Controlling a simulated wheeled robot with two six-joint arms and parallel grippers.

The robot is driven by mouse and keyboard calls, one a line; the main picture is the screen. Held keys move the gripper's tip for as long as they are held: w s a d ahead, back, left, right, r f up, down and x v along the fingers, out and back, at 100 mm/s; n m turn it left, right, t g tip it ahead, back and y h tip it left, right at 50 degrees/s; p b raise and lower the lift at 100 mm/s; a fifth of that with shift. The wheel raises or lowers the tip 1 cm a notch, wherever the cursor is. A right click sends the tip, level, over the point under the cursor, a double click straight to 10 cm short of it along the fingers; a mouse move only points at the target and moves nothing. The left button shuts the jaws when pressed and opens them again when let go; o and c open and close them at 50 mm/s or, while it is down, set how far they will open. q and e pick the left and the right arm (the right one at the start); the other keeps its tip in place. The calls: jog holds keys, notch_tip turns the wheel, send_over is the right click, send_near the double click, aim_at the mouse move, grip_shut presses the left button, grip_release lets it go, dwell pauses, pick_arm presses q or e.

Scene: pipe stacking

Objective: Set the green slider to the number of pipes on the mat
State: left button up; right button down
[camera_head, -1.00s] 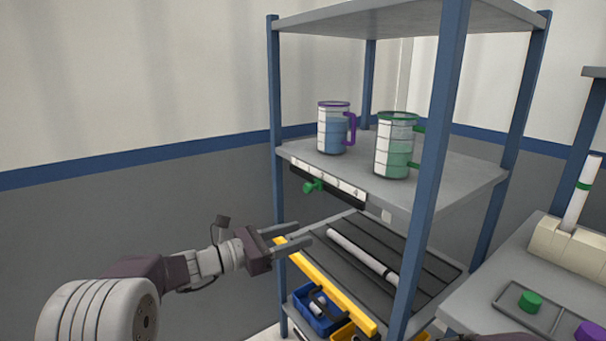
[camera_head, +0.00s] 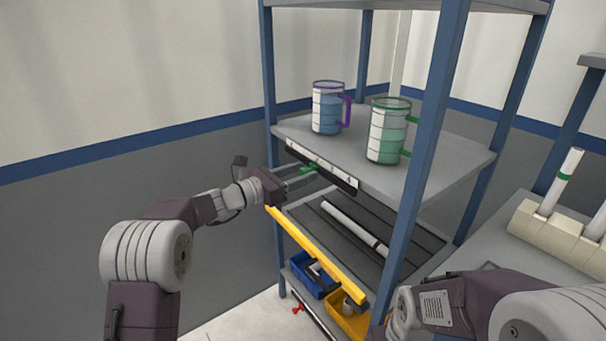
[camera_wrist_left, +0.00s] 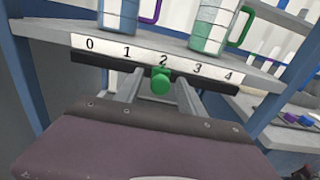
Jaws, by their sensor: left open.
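The green slider knob (camera_wrist_left: 160,82) sits under the 2 on the scale strip (camera_wrist_left: 128,53), numbered 0 to 4, on the upper shelf's front edge. The knob also shows in the head view (camera_head: 309,168). My left gripper (camera_wrist_left: 160,90) is open, one finger on each side of the knob; I cannot tell whether either touches it. In the head view, the left gripper (camera_head: 300,180) is at the strip. One white pipe with a dark band (camera_head: 345,222) lies on the dark grooved mat (camera_head: 318,228) on the shelf below. My right gripper is out of view.
Purple-handled (camera_head: 327,110) and green-handled (camera_head: 386,132) jugs stand on the upper shelf. A yellow bar (camera_head: 315,255) edges the mat shelf. Blue (camera_head: 308,278) and yellow bins (camera_head: 347,322) are below. Blue posts (camera_head: 428,140) frame the rack. A pipe holder (camera_head: 545,230) stands at right.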

pick_arm(q)
jog(key=shift+w+d, duration=0.15)
jog(key=shift+d, duration=0.15)
grip_shut()
dwell(1.3)
